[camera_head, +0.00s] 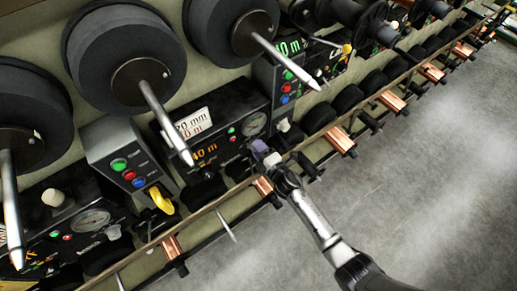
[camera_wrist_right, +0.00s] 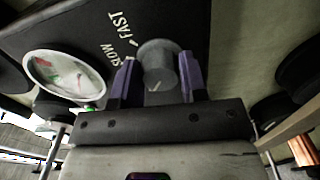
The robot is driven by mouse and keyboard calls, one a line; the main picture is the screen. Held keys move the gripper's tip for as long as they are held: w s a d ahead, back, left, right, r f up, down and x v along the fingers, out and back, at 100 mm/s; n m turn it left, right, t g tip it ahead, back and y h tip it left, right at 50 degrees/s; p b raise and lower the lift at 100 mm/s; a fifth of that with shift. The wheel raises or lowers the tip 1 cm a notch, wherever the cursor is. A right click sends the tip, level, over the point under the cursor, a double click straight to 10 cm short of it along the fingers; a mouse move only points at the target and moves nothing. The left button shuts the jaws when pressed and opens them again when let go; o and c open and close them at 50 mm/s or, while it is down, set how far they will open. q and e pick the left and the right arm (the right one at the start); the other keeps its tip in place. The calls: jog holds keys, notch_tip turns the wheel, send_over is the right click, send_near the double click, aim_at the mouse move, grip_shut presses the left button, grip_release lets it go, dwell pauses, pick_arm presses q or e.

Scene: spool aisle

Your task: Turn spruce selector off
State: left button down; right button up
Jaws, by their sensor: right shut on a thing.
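My right gripper (camera_head: 262,152) reaches the lower right of a black control panel (camera_head: 215,130) with an orange display and a round gauge. In the right wrist view my gripper's purple fingers (camera_wrist_right: 156,82) are shut on a grey round knob (camera_wrist_right: 158,62). The knob has a short pale mark, and the words SLOW and FAST are printed beside it. In the head view the fingers hide this knob. I cannot read the word spruce on any panel. A yellow selector handle (camera_head: 161,199) sits on a grey box to the left, clear of my gripper. My left gripper is not in view.
Large dark spools (camera_head: 122,60) on pale spindles jut out above the panels. A long rail with copper-coloured blocks (camera_head: 340,140) runs along the front, beneath my right arm. Another yellow handle (camera_head: 347,48) is farther back. The grey floor (camera_head: 430,190) at right is clear.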

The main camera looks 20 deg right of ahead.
dwell(0.4)
jog(key=o, duration=0.9)
jog(key=shift+p+v, duration=0.65)
jog(key=shift+v, duration=6.25)
